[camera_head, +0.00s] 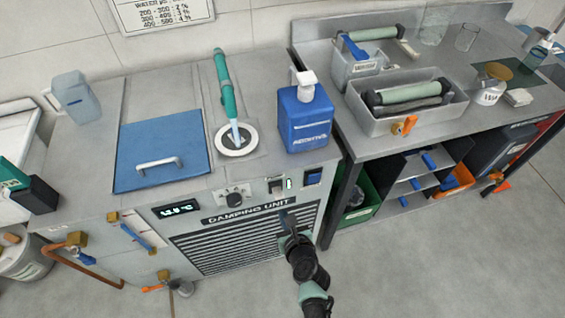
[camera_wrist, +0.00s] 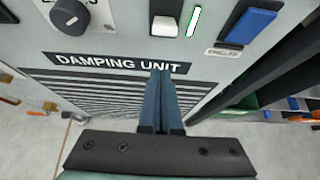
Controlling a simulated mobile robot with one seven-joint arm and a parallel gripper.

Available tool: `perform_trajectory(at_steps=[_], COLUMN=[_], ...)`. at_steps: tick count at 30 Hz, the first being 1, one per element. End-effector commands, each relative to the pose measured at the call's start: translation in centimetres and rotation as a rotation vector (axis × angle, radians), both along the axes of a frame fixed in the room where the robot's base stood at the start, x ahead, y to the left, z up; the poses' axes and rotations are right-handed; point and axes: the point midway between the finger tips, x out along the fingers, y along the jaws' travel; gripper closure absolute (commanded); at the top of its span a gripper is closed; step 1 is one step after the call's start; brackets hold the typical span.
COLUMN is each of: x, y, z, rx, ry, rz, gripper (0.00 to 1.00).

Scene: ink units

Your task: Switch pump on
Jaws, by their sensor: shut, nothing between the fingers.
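The damping unit (camera_head: 262,212) is a grey cabinet with a control panel along the top of its front. A white rocker switch (camera_wrist: 164,24) sits on the panel, with a lit green bar (camera_wrist: 194,21) just right of it. The rocker also shows in the head view (camera_head: 276,186). I cannot read which switch is the pump's. My gripper (camera_head: 285,214) is shut and empty in front of the grille, below the rocker. Its closed fingers (camera_wrist: 161,76) overlap the nameplate in the wrist view.
A black knob (camera_head: 234,199) and a lit display (camera_head: 177,209) are left of the switches. A blue canister (camera_head: 305,122) and blue lid (camera_head: 160,150) are on top. A steel bench (camera_head: 440,125) stands right. The floor in front is clear.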

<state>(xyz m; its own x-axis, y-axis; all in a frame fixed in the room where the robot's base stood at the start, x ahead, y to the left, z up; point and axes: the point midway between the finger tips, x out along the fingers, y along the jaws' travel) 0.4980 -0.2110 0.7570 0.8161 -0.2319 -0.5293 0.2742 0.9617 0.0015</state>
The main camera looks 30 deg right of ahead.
Motion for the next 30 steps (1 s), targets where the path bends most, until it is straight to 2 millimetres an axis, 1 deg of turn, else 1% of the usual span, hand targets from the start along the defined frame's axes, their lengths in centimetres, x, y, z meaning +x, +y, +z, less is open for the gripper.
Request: perform_trajectory(at_steps=[1, 6, 10, 16, 30], x=[-1.1, -3.7, -5.3, -6.5, -6.7], y=[0.3, 1.1, 1.6, 1.9, 2.0], z=[2.1, 4.6, 5.9, 6.9, 6.9], rx=[-0.003, -0.001, 0.0, 0.0, 0.0], ry=[0.002, 0.004, 0.005, 0.004, 0.004], rz=[0.001, 0.002, 0.002, 0.002, 0.003], gripper=[1.0, 1.0, 1.0, 1.0, 1.0])
